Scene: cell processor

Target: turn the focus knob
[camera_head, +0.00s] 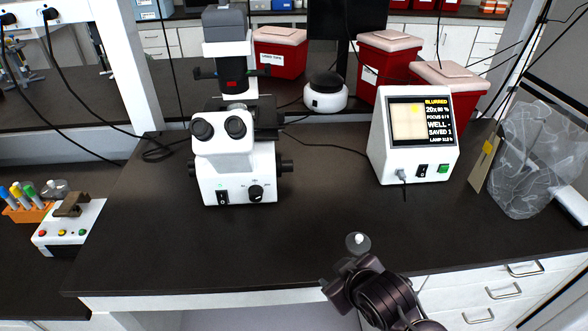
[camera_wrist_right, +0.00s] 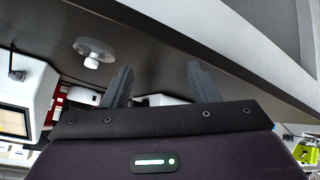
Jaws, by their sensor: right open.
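The white microscope (camera_head: 232,165) stands upright on the dark bench, left of centre in the head view. A black side knob (camera_head: 286,166), which looks like the focus knob, sticks out of its right side. A black dial (camera_head: 256,192) is on its front. My right gripper (camera_head: 338,285) is at the bench's front edge, well in front and to the right of the microscope, apart from it. In the wrist view, my right gripper's fingers (camera_wrist_right: 159,70) stand apart with nothing between them. My left gripper is not in view.
A small white knob-shaped object (camera_head: 357,243) is close beyond my right gripper. A display box (camera_head: 415,160) reading BLURRED stands at right. A clear bag (camera_head: 535,165) is further right. A small box with coloured buttons (camera_head: 68,232) is at left. The bench before the microscope is clear.

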